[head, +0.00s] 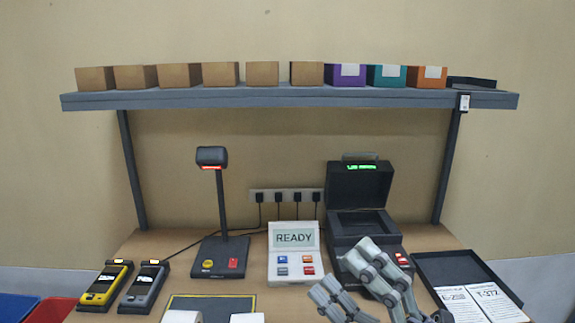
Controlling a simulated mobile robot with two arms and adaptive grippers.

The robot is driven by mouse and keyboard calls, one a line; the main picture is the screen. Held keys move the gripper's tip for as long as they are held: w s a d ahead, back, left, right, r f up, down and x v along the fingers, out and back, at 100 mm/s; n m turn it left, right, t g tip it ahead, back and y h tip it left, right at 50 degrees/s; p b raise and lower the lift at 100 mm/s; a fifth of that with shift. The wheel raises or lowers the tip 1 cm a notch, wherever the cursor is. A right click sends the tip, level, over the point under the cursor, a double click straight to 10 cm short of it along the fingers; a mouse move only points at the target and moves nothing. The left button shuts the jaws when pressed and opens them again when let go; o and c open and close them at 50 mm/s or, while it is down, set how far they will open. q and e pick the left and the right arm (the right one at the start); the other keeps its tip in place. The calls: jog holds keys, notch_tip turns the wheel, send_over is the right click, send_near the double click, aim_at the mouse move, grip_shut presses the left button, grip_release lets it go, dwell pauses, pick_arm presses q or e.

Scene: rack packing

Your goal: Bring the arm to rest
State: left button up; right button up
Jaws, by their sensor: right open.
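My right gripper (345,280) is at the lower right of the head view, its grey fingers spread apart with nothing between them. It is in front of the dark printer-like machine (360,232) and covers part of its lower front. The rest of my right arm is mostly out of the picture at the bottom. I do not see my left gripper.
A shelf (290,97) carries several boxes above the table. A scanner stand (220,215), a READY panel (294,255) and two handheld devices (107,283) (147,284) stand on the table. A black tray (462,268) with papers lies right. Red (48,311) and blue (15,306) bins show lower left.

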jog(key=w+d+f+m+t+h, duration=0.2)
jog(key=w+d+m+t+h, duration=0.15)
jog(key=m+h, duration=0.3)
jog(key=w+d+f+m+t+h, duration=0.2)
jog(key=d+f+m+h, duration=0.1)
jog(key=d+m+h, duration=0.3)
jog(key=d+f+m+g+h, duration=0.3)
jog(key=f+m, duration=0.2)
jog(key=f, duration=0.3)
jog(key=d+f+m+g+h, duration=0.35)
jog(key=f+m, duration=0.25)
jog(key=f, duration=0.2)
jog(key=s+a+f+m+g+y, duration=0.1)
jog(key=s+a+f+m+g, duration=0.2)
jog(key=s+f+g, duration=1.4)
jog(key=s+f+t, duration=0.2)
jog(key=s+f, duration=0.1)
jog(key=f, duration=1.2)
jog(key=s+f+t, duration=0.2)
jog(key=s+f, duration=0.1)
jog(key=f, duration=1.3)
jog(key=s+d+f+g, duration=0.1)
jog(key=s+d+f, duration=0.2)
jog(key=s+f, duration=1.2)
jog(key=shift+s, duration=0.7)
